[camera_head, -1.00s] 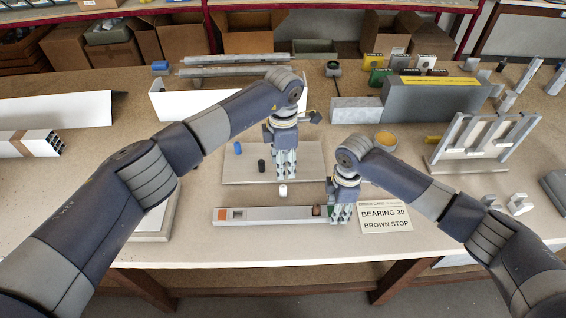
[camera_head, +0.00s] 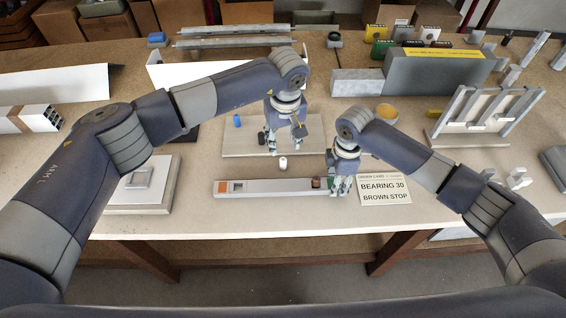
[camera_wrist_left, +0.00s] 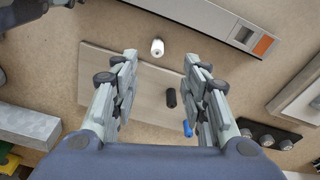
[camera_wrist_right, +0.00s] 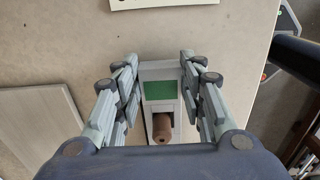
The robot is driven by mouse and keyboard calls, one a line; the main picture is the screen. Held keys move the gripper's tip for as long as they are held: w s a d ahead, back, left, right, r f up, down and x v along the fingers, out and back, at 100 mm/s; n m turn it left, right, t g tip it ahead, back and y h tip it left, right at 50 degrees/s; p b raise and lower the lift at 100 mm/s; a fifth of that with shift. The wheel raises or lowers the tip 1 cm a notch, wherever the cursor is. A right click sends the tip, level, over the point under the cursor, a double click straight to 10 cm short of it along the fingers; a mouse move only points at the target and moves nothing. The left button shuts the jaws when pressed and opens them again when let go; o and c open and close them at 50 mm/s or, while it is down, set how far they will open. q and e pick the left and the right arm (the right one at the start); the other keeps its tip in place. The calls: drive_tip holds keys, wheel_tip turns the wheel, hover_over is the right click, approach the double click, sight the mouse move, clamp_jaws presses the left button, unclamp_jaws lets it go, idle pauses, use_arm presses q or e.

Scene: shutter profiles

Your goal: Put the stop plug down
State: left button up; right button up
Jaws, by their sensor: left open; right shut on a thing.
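My left gripper (camera_head: 284,145) is open and empty above the pale board. In the left wrist view, a white plug (camera_wrist_left: 157,47), a black plug (camera_wrist_left: 171,98) and a blue plug (camera_wrist_left: 187,128) show between or just beyond its fingers, apart from them. In the head view the white plug (camera_head: 283,163) is in front of the board. My right gripper (camera_head: 341,184) is shut on the right end of the long grey profile (camera_head: 275,187). A brown plug (camera_wrist_right: 162,128) is at a dark opening of the profile; how deep it sits I cannot tell.
The order card (camera_head: 384,189) reads "BEARING 30, BROWN STOP". A grey block (camera_head: 430,80) and a rack (camera_head: 485,120) stand at right. A raised plate (camera_head: 140,185) with a grey square is at left. Bare table lies between this plate and the profile.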

use_arm(q)
drive_tip(key=m, duration=0.1)
hover_over(283, 159)
drive_tip(key=s, duration=0.2)
drive_tip(key=f, duration=0.6)
drive_tip(key=shift+w, duration=0.25)
drive_tip(key=shift+w+f, duration=0.25)
drive_tip(key=shift+f, duration=0.75)
drive_tip(key=shift+w+f, duration=0.2)
drive_tip(key=shift+f, duration=0.75)
drive_tip(key=shift+w+f, duration=0.25)
drive_tip(key=shift+f, duration=0.75)
drive_tip(key=c, duration=0.9)
drive_tip(key=shift+c, duration=0.2)
wheel_tip(283, 159, up, 10)
drive_tip(key=shift+r, duration=0.2)
drive_tip(key=shift+f, duration=0.1)
